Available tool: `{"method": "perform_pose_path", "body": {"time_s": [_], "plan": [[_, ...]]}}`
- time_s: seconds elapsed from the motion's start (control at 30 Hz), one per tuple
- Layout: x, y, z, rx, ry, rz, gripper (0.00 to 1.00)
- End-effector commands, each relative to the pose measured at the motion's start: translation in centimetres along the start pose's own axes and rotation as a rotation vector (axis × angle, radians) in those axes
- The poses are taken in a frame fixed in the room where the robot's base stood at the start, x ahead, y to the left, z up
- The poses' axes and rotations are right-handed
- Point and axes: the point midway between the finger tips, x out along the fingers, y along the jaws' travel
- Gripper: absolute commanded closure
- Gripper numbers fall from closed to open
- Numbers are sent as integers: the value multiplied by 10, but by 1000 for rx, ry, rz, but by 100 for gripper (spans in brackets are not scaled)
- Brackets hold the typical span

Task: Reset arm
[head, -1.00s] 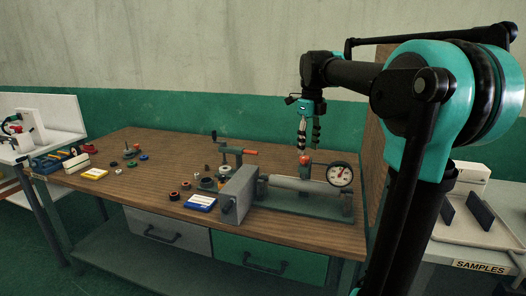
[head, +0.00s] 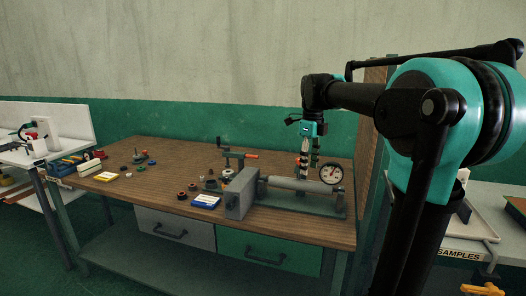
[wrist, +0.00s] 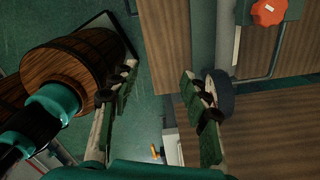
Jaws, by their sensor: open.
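My gripper (head: 306,164) hangs at the end of my bent arm over the right part of the wooden workbench (head: 160,195). In the head view it overlaps the bench fixture (head: 240,195) and its dial gauge (head: 331,173); whether it touches the fixture cannot be told. In the wrist view my gripper (wrist: 158,72) has its two fingers wide apart with nothing held between them. A round grey part (wrist: 219,97) lies beside the right finger, and a red knob (wrist: 268,12) shows at the top right.
Small coloured parts (head: 138,157), a blue-and-white box (head: 205,201) and a crank clamp (head: 232,155) stand on the bench. A white side table (head: 20,155) is at the left. A labelled samples table (head: 460,253) is at the right.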

Motion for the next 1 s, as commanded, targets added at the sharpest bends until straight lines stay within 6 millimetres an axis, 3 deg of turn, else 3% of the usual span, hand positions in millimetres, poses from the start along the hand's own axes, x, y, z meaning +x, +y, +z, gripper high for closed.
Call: {"method": "perform_pose_path", "body": {"time_s": [0.27, 0.47, 0.77, 1.0], "plan": [[32, 8, -13, -231, -22, -29, 53], [70, 19, -30, -506, -38, -72, 53], [156, 57, -77, -1158, -27, -192, 53], [221, 98, -121, -1687, 44, -297, 53]]}}
